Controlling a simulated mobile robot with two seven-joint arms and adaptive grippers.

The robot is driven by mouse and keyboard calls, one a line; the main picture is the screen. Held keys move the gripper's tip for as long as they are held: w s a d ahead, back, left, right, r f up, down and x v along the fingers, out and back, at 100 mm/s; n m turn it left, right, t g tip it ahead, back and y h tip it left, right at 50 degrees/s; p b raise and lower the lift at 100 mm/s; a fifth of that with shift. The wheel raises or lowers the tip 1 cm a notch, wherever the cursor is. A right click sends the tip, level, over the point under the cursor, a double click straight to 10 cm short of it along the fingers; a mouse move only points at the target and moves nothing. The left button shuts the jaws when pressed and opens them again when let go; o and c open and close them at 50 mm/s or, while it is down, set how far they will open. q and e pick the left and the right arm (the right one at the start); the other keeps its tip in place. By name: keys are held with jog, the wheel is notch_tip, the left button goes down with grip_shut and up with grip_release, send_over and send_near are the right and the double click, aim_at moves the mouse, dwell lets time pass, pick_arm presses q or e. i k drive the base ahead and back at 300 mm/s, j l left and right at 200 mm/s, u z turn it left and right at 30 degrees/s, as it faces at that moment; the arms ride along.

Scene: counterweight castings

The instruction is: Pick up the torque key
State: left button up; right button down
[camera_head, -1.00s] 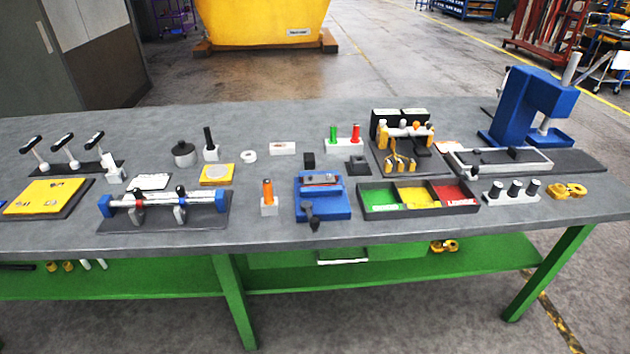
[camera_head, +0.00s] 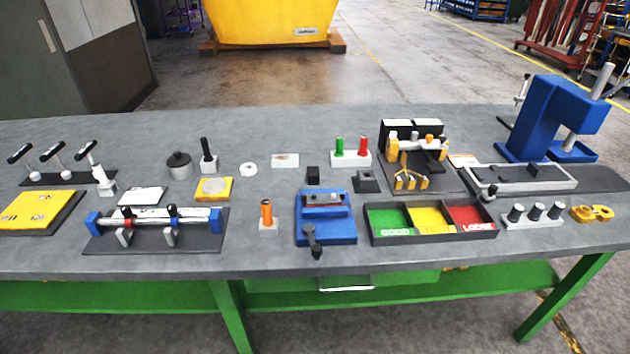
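No thing in view is labelled as the torque key, and I cannot tell for certain which tool it is. An orange-handled tool (camera_head: 266,212) stands upright in a small white block in the front middle of the bench. A black-handled tool (camera_head: 206,147) stands upright in another white block farther back. Several black T-shaped handles (camera_head: 52,152) on pale stems stand in a row on a dark plate at the far left. Neither of my grippers shows in the head view.
The grey bench (camera_head: 270,258) carries a blue vise-like fixture (camera_head: 327,222), a bin tray (camera_head: 432,236) with green, yellow and red compartments, a clamp rail (camera_head: 160,218) and a blue press (camera_head: 545,115). Bare bench lies along the back left.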

aim_at(91, 144)
jog(key=i+l, duration=0.1)
jog(key=i, duration=0.55)
jog(key=u, duration=1.55)
jog(key=i+j, duration=0.1)
jog(key=j, duration=0.65)
jog(key=i+j, duration=0.15)
jog(key=j, duration=0.2)
jog(key=u, duration=0.05)
